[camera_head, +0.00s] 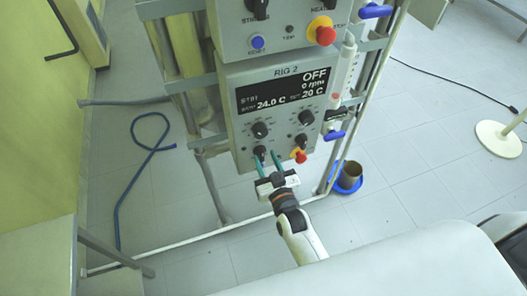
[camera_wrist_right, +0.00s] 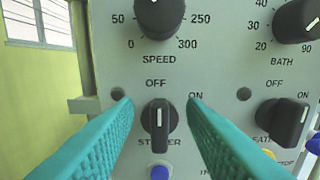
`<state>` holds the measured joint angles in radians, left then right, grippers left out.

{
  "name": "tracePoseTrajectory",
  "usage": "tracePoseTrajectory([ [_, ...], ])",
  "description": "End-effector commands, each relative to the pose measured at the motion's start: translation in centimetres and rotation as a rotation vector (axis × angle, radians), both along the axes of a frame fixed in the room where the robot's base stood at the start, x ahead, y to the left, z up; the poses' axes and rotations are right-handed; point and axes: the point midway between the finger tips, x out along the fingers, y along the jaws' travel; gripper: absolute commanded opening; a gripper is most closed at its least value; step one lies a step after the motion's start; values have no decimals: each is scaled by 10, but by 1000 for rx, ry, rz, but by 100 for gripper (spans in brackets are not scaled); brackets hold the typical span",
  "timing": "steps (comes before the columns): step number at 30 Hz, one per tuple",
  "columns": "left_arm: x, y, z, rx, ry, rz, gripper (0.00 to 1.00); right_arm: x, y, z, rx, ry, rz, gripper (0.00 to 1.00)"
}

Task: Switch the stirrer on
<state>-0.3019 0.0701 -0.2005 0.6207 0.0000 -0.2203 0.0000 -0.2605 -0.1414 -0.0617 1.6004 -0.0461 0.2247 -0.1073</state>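The stirrer switch is a black rotary knob (camera_wrist_right: 159,124) with a white line pointing straight up at OFF; ON is printed to its upper right. It also shows low on the rig 2 panel in the head view (camera_head: 260,151). The panel's display (camera_head: 285,90) reads OFF and 0 rpm. My right gripper (camera_head: 268,160) is open and empty. In the wrist view its teal fingers (camera_wrist_right: 160,105) stand on either side of the stirrer knob, with gaps on both sides. The stirrer label is partly hidden by the knob. My left gripper is not in view.
A blue button (camera_wrist_right: 159,172) is just below. A red stop button (camera_head: 299,156) is right of the gripper. Metal frame posts (camera_head: 340,150) flank the panel.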

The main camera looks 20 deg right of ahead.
Motion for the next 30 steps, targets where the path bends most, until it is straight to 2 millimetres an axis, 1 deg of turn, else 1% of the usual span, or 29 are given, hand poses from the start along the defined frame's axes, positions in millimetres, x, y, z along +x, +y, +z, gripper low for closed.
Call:
tracePoseTrajectory([
  [1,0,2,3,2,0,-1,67,9,0,1,0,-1,0,37],
  [6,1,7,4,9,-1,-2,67,24,1,0,0,0,0,37],
  [9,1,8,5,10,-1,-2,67,27,1,-1,0,1,0,37],
  [16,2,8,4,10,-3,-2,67,27,1,-1,0,2,0,37],
  [17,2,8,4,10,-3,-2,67,27,1,-1,0,2,0,36],
  [21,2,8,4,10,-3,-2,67,27,1,-1,0,2,0,13],
  [23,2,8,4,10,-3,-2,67,27,1,-1,0,2,0,3],
  [24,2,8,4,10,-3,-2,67,27,1,-2,0,3,0,0],
  [30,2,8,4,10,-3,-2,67,26,1,-3,2,8,1,0],
])
